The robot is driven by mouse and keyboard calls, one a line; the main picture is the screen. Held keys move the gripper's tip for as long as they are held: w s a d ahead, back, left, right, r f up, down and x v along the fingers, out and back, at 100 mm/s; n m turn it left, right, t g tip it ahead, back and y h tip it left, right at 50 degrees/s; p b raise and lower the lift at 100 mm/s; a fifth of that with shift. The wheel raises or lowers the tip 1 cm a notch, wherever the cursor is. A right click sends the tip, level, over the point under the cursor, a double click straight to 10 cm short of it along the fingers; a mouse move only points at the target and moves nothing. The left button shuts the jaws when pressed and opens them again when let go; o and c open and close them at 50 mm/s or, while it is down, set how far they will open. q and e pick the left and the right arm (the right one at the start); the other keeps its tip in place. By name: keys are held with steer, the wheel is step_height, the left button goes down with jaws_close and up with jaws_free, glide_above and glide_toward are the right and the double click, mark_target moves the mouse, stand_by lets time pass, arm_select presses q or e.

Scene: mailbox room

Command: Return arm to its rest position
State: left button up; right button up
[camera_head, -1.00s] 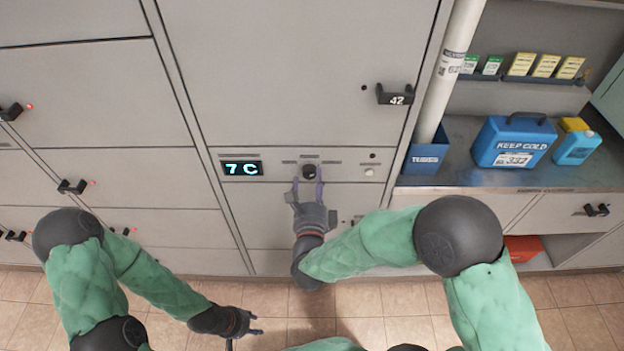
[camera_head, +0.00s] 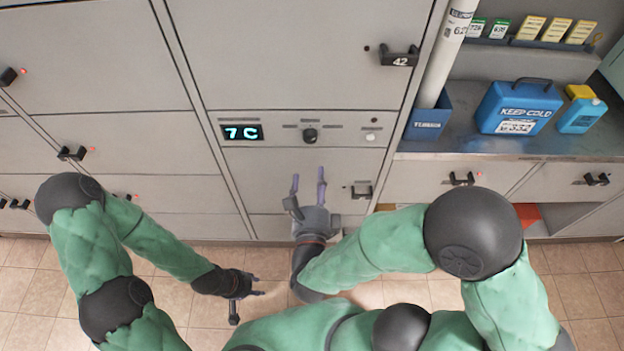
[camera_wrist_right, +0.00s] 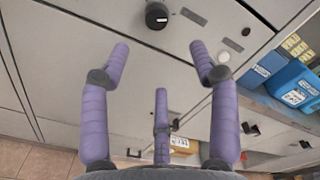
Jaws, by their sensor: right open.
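My right gripper (camera_head: 308,186) is open and empty, with its purple fingers pointing at the locker front below the black knob (camera_head: 310,135). In the right wrist view its fingers (camera_wrist_right: 160,50) are spread apart, and the knob (camera_wrist_right: 156,15) lies beyond them, apart from the fingertips. My left gripper (camera_head: 256,284) is low over the floor at the left, pointing right; I cannot tell whether its fingers are open or shut. The display (camera_head: 242,132) beside the knob reads 7 C.
Grey locker doors (camera_head: 290,50) with black handles fill the wall ahead. At the right, a counter (camera_head: 460,140) holds a blue KEEP COLD box (camera_head: 518,105), a blue jug (camera_head: 582,112) and a blue bin (camera_head: 428,122) with a white tube. The tiled floor (camera_head: 185,300) is clear at the left.

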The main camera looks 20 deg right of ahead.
stand_by(0.4)
step_height(320, 180, down, 15)
steer(key=w+a+n+g+y+p, duration=0.3)
steer(key=n+g+y, duration=0.4)
steer(key=n, duration=0.7)
steer(key=s+f+n+g+y+p, duration=0.2)
steer(key=s+f+n+g+p, duration=0.2)
steer(key=s+f+n+g, duration=0.5)
steer(key=s+f+n, duration=0.2)
steer(key=s, duration=0.3)
steer(key=shift+d+f+g, duration=0.25)
steer(key=shift+d+g, duration=0.15)
steer(key=c, duration=0.5)
steer(key=shift+o, duration=0.2)
steer(key=shift+d, duration=0.15)
